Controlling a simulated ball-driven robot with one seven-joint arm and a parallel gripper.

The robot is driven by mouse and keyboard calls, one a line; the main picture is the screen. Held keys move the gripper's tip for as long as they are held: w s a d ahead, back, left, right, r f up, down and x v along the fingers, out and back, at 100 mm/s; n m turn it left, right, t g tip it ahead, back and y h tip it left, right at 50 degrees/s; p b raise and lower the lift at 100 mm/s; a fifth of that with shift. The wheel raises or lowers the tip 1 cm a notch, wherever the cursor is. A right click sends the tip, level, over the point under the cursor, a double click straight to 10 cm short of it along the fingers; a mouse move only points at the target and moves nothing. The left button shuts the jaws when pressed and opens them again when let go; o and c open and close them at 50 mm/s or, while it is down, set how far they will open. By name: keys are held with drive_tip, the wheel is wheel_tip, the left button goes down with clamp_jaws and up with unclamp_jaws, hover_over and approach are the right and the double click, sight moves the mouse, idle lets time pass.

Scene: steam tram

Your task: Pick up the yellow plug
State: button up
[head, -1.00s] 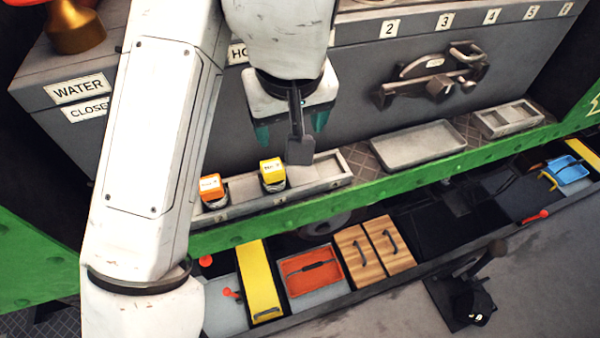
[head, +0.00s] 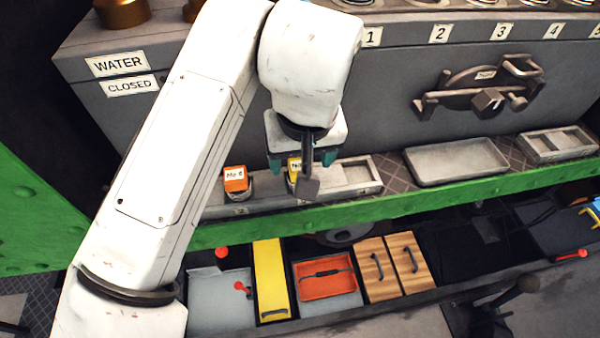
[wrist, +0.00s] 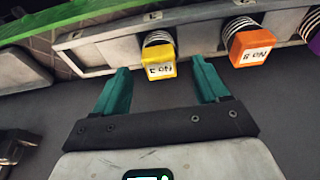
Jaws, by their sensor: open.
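The yellow plug (head: 294,168) stands in the grey tray on the green-edged shelf, partly hidden behind my gripper in the head view. In the wrist view the yellow plug (wrist: 159,62) has a white label and a ribbed grey neck, and sits ahead of and between the two teal fingers, apart from both. My gripper (head: 302,160) is open and empty; its fingers also show in the wrist view (wrist: 160,82). An orange plug (head: 236,179) stands to the left of the yellow one in the head view, and to the right in the wrist view (wrist: 249,48).
The plug tray (head: 362,173) has an empty part at its right. An empty shallow tray (head: 455,160) lies further right. A dark wall with a latch handle (head: 485,92) rises behind. A purple thing (wrist: 314,30) shows at the wrist view's right edge. Drawers (head: 378,270) lie below.

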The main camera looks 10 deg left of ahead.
drive_tip(key=shift+x, duration=1.4)
drive_tip(key=shift+s, duration=0.1)
drive_tip(key=shift+c, duration=0.2)
clamp_jaws()
